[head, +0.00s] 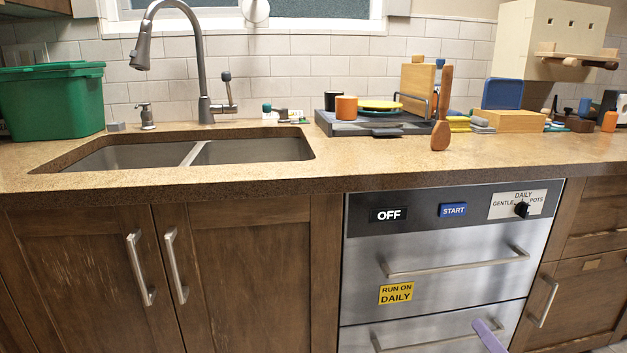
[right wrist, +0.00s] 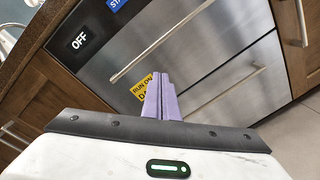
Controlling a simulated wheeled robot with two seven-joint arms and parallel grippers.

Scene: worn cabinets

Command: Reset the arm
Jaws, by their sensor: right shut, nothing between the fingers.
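My right gripper (head: 487,328) shows as purple fingers at the bottom edge of the head view, in front of the lower drawer of the steel dishwasher (head: 450,285). In the right wrist view its two purple fingers (right wrist: 161,85) lie together, shut and empty, pointing toward the dishwasher front. The fingers overlap the yellow "RUN ON DAILY" label in that view; I cannot tell a touch from the pictures. My left gripper is in neither view.
The dishwasher has an upper handle (head: 458,263) and a lower handle (head: 437,339) that stick out. Wooden cabinet doors (head: 90,275) flank it. The countertop (head: 380,165) carries a sink (head: 240,151), a dish rack (head: 372,127) and a green bin (head: 52,100). Floor shows at the lower right.

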